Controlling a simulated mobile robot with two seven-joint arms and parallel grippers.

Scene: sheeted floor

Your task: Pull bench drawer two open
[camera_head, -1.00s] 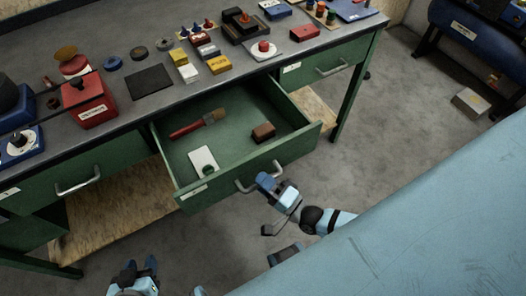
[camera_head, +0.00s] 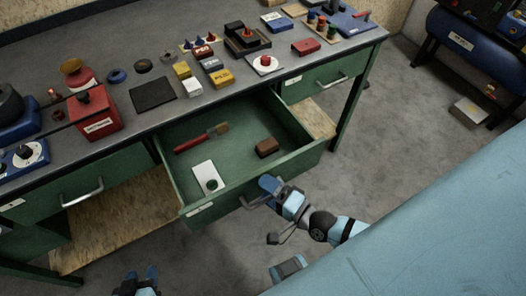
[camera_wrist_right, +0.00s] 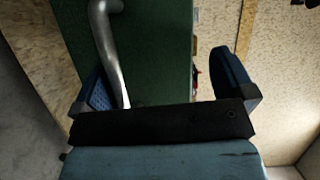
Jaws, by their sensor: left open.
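The green bench drawer (camera_head: 200,208) under the middle of the bench is pulled well out, its inside in full view. Its metal handle (camera_head: 254,202) is partly hidden behind my right gripper (camera_head: 270,186). In the right wrist view the handle bar (camera_wrist_right: 108,50) runs beside the inner face of the left finger. The fingers of my right gripper (camera_wrist_right: 165,85) stand wide apart, with a gap to the right finger. My left gripper (camera_head: 140,274) is open and empty at the bottom edge, over the floor.
A brush (camera_head: 202,138), a brown block (camera_head: 266,147) and a white card (camera_head: 207,175) lie in the drawer. Closed drawers flank it at left (camera_head: 110,183) and right (camera_head: 310,85). Many items stand on the bench top (camera_head: 130,125).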

